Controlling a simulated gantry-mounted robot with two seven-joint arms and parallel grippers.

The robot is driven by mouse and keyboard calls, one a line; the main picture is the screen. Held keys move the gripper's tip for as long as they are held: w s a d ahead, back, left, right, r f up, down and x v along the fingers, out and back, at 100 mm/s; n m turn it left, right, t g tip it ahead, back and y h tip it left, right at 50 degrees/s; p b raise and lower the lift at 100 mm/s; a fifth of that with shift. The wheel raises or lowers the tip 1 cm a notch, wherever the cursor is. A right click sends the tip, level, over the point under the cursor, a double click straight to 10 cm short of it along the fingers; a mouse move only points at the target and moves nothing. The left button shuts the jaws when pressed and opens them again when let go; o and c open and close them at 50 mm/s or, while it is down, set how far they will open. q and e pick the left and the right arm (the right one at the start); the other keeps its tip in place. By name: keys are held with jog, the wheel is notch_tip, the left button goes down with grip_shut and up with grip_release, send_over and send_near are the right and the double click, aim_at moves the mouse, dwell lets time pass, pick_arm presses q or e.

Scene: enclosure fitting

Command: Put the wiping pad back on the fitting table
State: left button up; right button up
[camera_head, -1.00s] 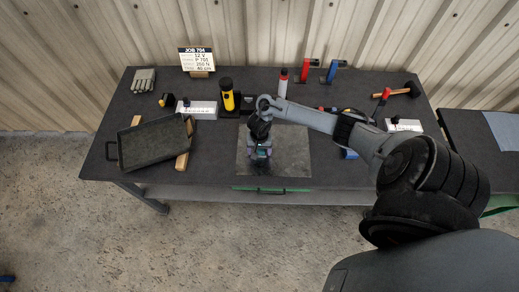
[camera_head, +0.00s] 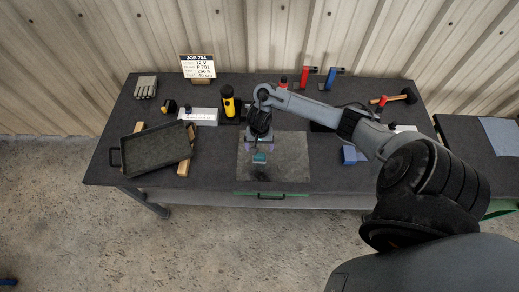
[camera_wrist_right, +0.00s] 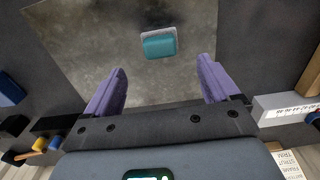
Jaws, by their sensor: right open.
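The wiping pad (camera_head: 259,158) is a small teal block with a pale base. It lies on the grey mat (camera_head: 290,170) on the dark fitting table (camera_head: 215,180). The pad (camera_wrist_right: 159,45) also shows in the right wrist view, beyond the fingertips and apart from them. My right gripper (camera_head: 259,146) is over the mat, just behind the pad. Its purple fingers (camera_wrist_right: 163,78) are spread wide with nothing between them. My left gripper is not in view.
A black tray (camera_head: 156,147) rests tilted on wooden strips at the left. A yellow-black torch (camera_head: 228,101), a white box (camera_head: 203,116) and a blue block (camera_head: 349,155) stand around the mat. A second table (camera_head: 480,150) is at the right.

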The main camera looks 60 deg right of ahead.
jog(key=a+r+n+t+p, duration=0.15)
jog(key=a+n, duration=0.35)
jog(key=a, duration=0.6)
jog(key=a+r+n+t, duration=0.25)
jog(key=a+n, duration=0.25)
jog(key=a, duration=0.6)
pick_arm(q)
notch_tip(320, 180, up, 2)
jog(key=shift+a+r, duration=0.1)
pick_arm(e)
jog(key=s+a+r+n, duration=0.2)
jog(key=s+r+n, duration=0.2)
jog(key=s+r, duration=0.6)
jog(key=shift+s+a+r+n, duration=0.2)
jog(key=shift+s+n, duration=0.2)
jog(key=shift+s, duration=0.6)
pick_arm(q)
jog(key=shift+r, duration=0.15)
pick_arm(e)
jog(key=shift+r, duration=0.1)
